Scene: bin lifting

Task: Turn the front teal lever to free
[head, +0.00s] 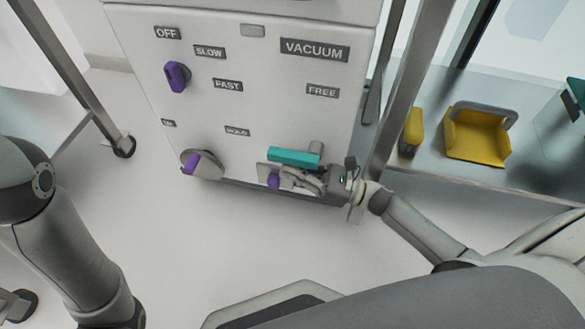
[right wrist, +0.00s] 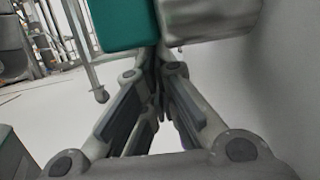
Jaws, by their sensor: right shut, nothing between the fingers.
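The teal lever (head: 294,158) is a bar on the lower right of the white machine's panel, lying roughly level in the head view, beside a grey mount (head: 316,149). The FREE label (head: 322,91) is above it. My right gripper (head: 285,178) is shut and empty just below the lever, its fingers pointing left. In the right wrist view the teal lever (right wrist: 128,25) and a grey block (right wrist: 205,18) sit above the shut fingertips (right wrist: 157,82). I cannot tell whether they touch. My left arm shows at the left, but its gripper is out of view.
Other purple knobs sit at upper left (head: 177,77) and lower left (head: 192,164) of the panel. A metal post (head: 409,85) stands right of the machine, with yellow bins (head: 477,134) beyond. The floor in front is clear.

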